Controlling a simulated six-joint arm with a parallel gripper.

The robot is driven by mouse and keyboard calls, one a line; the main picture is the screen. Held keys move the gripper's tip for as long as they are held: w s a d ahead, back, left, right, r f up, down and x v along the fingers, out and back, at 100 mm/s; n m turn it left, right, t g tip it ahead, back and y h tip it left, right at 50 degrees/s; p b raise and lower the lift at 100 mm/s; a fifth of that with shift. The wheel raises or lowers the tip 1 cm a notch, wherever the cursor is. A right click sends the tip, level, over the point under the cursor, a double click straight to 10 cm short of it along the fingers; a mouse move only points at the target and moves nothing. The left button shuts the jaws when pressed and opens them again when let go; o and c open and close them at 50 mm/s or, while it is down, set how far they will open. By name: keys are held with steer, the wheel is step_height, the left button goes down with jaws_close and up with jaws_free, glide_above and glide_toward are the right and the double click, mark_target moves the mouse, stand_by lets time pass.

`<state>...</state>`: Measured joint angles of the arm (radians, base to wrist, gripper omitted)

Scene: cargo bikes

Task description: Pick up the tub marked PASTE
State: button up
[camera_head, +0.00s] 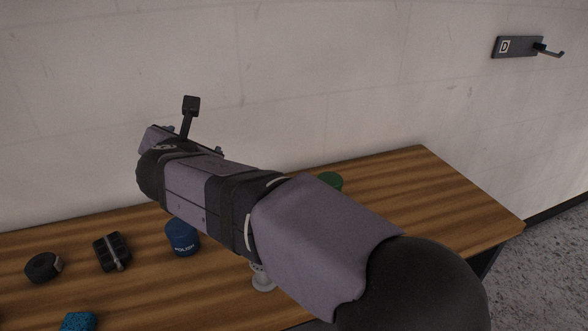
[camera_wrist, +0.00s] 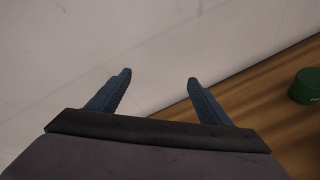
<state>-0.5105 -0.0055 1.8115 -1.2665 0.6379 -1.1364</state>
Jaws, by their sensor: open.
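No tub with a readable PASTE mark shows. A green tub (camera_head: 330,182) stands toward the back of the table, partly hidden behind my arm in the head view. It also shows at the right edge of the wrist view (camera_wrist: 306,86), with no lettering that I can read. A dark blue tub (camera_head: 182,238) stands below my arm, and its lettering looks like POLISH. My gripper (camera_wrist: 158,77) is open and empty, with its two blue fingers apart in front of the wall. The green tub is to the right of the fingers, clear of them.
The wooden table (camera_head: 440,190) runs along a pale wall. A black roll (camera_head: 42,267), a black tray-like item (camera_head: 112,252) and a speckled blue block (camera_head: 78,321) lie at the left. A pale grey object (camera_head: 262,278) is partly under my arm. A hook marked D (camera_head: 520,46) is on the wall.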

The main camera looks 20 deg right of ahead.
steer(key=s+d+f+g+h+b, duration=0.1)
steer(key=s+d+f+h, duration=0.1)
steer(key=d+f, duration=0.35)
steer(key=s+d+f+g+h+b, duration=0.1)
steer(key=d+f+h, duration=0.1)
steer(key=d, duration=0.7)
steer(key=m+g+h, duration=0.1)
steer(key=g+h, duration=0.1)
steer(key=h, duration=0.1)
glide_toward(327, 183)
steer(key=shift+w+d+f+b, duration=0.2)
steer(key=shift+w+d+f, duration=0.25)
steer(key=shift+f, duration=0.15)
steer(key=shift+w+d+f+b, duration=0.15)
steer(key=shift+w+d+f, duration=0.3)
steer(key=shift+f, duration=0.15)
steer(key=shift+r+x, duration=0.2)
steer(key=shift+x, duration=3.45)
steer(key=c, duration=1.3)
